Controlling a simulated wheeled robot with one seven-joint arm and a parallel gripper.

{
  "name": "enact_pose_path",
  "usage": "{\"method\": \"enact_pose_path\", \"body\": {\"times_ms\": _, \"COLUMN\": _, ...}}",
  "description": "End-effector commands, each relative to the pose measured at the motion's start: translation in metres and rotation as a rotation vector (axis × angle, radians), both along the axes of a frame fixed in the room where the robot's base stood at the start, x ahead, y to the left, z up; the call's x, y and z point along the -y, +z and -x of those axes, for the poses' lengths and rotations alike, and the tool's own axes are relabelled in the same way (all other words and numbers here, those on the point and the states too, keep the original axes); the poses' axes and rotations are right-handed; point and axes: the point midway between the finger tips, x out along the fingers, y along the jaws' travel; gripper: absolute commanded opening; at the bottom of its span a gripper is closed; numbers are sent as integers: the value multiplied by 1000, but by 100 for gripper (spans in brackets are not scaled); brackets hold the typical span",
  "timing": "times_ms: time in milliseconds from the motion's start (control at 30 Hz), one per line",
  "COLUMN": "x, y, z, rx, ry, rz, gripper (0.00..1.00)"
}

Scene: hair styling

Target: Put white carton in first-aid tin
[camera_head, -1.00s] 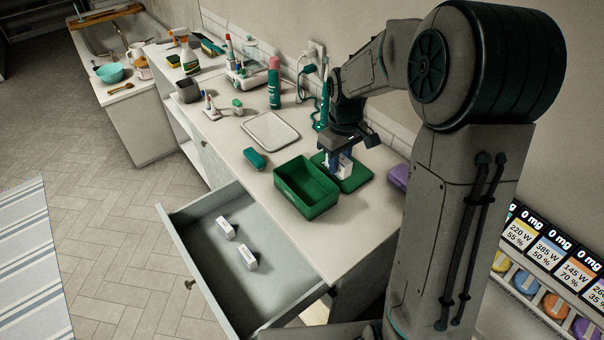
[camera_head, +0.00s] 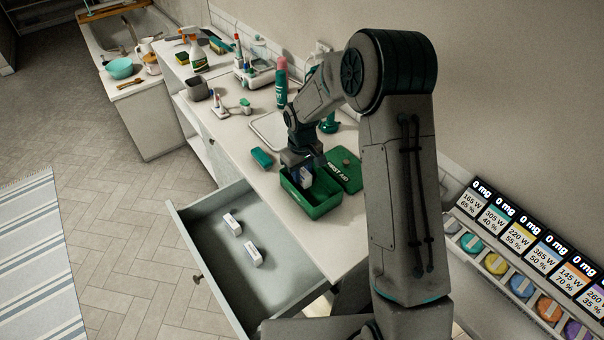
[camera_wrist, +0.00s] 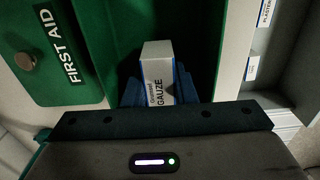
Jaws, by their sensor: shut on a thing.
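The green first-aid tin (camera_head: 317,208) stands open on the counter. Its lid (camera_head: 345,176), marked FIRST AID, lies flat beside it; the lid also shows in the wrist view (camera_wrist: 62,50). My gripper (camera_head: 304,174) is shut on a white carton (camera_head: 306,177), held between blue fingers. The wrist view shows the carton (camera_wrist: 157,65) printed GAUZE, upright over the dark inside of the tin (camera_wrist: 196,35). Whether it touches the tin's floor is hidden. Two more white cartons, a far one (camera_head: 232,224) and a near one (camera_head: 253,256), lie in the open drawer (camera_head: 222,273).
A teal box (camera_head: 262,158) lies left of the tin. A tray (camera_head: 268,128) lies behind, partly hidden by my arm. A spray can (camera_head: 281,85), a bottle (camera_head: 193,52) and other items stand farther along the counter. The drawer juts out in front.

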Motion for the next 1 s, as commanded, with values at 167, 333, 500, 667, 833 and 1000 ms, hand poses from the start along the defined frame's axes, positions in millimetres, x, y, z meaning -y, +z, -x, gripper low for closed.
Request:
{"method": "enact_pose_path", "body": {"times_ms": 167, "x": 0, "y": -13, "z": 0, "rx": 1, "ry": 1, "rz": 1, "gripper": 3}}
{"method": "enact_pose_path", "body": {"times_ms": 333, "x": 0, "y": -13, "z": 0, "rx": 1, "ry": 1, "rz": 0, "gripper": 3}}
{"method": "enact_pose_path", "body": {"times_ms": 500, "x": 1, "y": -18, "z": 0, "rx": 1, "ry": 0, "rz": 0, "gripper": 3}}
{"method": "enact_pose_path", "body": {"times_ms": 667, "x": 1, "y": -16, "z": 0, "rx": 1, "ry": 0, "rz": 0, "gripper": 47}}
{"method": "enact_pose_path", "body": {"times_ms": 833, "x": 1, "y": -16, "z": 0, "rx": 1, "ry": 1, "rz": 0, "gripper": 47}}
{"method": "enact_pose_path", "body": {"times_ms": 1000, "x": 1, "y": -10, "z": 0, "rx": 1, "ry": 1, "rz": 0, "gripper": 47}}
